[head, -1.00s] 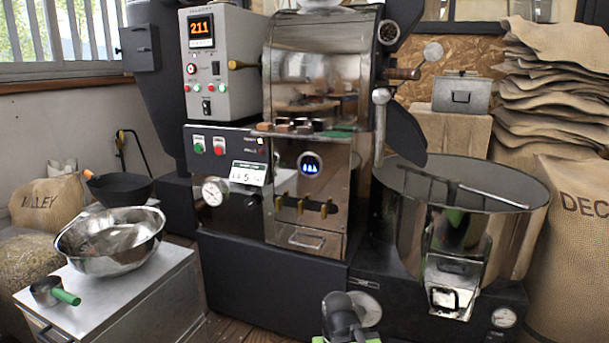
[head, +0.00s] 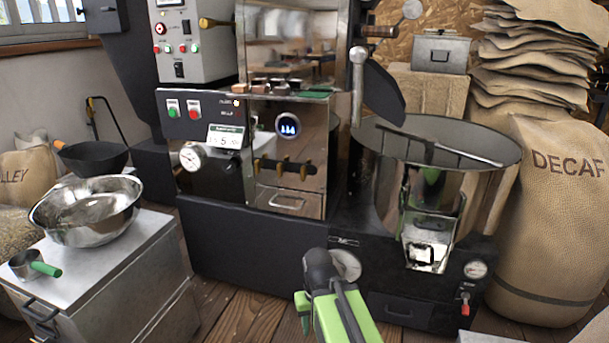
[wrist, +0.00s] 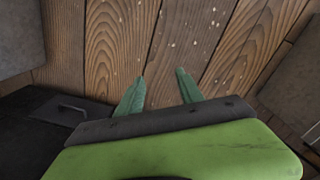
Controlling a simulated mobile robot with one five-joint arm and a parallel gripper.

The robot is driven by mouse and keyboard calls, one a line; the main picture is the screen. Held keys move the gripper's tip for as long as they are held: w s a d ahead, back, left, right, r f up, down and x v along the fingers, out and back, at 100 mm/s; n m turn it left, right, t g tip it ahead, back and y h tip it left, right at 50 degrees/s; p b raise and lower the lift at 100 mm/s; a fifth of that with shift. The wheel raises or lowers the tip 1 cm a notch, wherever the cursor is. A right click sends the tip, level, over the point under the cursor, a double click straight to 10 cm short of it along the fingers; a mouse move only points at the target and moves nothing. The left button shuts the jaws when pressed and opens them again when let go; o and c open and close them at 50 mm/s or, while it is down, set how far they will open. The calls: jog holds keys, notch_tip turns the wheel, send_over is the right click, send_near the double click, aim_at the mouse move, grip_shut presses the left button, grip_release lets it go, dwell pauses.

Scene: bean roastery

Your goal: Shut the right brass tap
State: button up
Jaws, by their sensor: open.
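Three small brass taps sit in a row on a dark bar low on the shiny front of the roaster. The right brass tap (head: 304,171) is at the right end of that row in the head view. The middle tap (head: 281,168) and left tap (head: 258,166) stand beside it. All three look roughly upright; their exact angle is too small to tell. My gripper (wrist: 160,82) is open and empty, its two green fingers apart over floorboards in the wrist view. In the head view it is low and in front of the roaster, well away from the taps.
A metal drawer (head: 286,201) lies under the taps. A round cooling bin (head: 435,145) stands right of the roaster, a sack marked DECAF (head: 560,215) beyond it. At left a steel bowl (head: 88,212) and a scoop (head: 32,266) rest on a cabinet. Floor is free in front.

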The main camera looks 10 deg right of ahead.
notch_tip(320, 180, up, 17)
jog(key=p, duration=1.5)
jog(key=shift+f+p, duration=0.1)
jog(key=shift+p, duration=0.3)
grip_shut()
jog(key=shift+f+b, duration=0.35)
